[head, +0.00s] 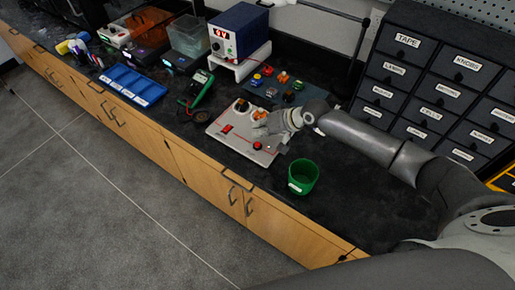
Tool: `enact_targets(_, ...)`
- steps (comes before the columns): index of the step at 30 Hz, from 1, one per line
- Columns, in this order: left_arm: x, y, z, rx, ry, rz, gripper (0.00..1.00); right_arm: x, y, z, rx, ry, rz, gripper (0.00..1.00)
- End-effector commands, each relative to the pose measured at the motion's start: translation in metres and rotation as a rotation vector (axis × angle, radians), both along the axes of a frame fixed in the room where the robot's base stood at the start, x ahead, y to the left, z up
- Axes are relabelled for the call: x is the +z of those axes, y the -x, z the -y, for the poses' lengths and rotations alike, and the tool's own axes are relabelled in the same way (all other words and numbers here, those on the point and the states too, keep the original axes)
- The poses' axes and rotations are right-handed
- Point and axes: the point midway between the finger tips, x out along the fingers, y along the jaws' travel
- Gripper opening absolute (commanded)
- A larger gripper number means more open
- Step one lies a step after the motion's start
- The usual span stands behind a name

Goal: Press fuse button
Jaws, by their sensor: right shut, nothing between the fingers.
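A light grey panel board (222,141) lies on the black worktop near its front edge. It carries a red rectangular part (227,129) at the left, a red round button (257,146) at the front right, and a dark round part (242,105) at the back. Which of these is the fuse button I cannot tell. My right gripper (261,129) is over the right part of the board, shut and empty. It hides part of the board, and contact with it cannot be made out. My left gripper is out of view.
A green cup (303,177) stands right of the board. A multimeter (201,89), a blue tray (133,85) and a blue power supply (239,31) are to the left and behind. Labelled drawers (436,85) stand at the right. The front right worktop is clear.

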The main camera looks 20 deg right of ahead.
Motion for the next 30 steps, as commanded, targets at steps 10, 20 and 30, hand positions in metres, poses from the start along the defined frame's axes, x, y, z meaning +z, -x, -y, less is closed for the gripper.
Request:
enact_targets(10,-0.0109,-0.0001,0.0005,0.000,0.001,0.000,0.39,-0.0164,0.0000,-0.0007,0.000,-0.001,0.000,0.00)
enact_targets(20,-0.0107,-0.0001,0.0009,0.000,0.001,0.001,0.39,-0.0164,0.0001,-0.0005,0.000,-0.001,0.000,0.00)
enact_targets(30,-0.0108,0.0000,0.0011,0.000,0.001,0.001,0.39,-0.0164,0.0001,-0.0005,0.001,-0.001,0.000,0.00)
